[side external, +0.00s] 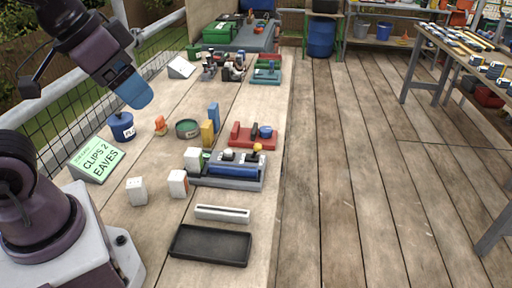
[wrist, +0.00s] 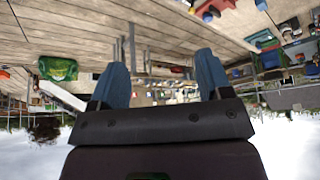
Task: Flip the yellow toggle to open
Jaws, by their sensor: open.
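The yellow toggle (side external: 258,147) is a small yellow knob at the back right of a grey fixture (side external: 249,184) with a blue bar, on the wooden bench in the side view. A pale round knob (side external: 229,151) sits to its left on the same fixture. My gripper (side external: 140,98) is raised above the left side of the bench, well away from the toggle. In the wrist view my gripper (wrist: 162,72) shows two blue fingers wide apart with nothing between them. I cannot make out the toggle in the wrist view, which looks tilted and upside down.
A red fixture (side external: 251,138) with a blue knob stands just behind. White and yellow blocks (side external: 207,133), a green tin (side external: 188,128), a blue pot (side external: 122,126) and a green sign (side external: 98,160) stand nearby. A black tray (side external: 211,246) and white slotted bar (side external: 222,214) lie in front.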

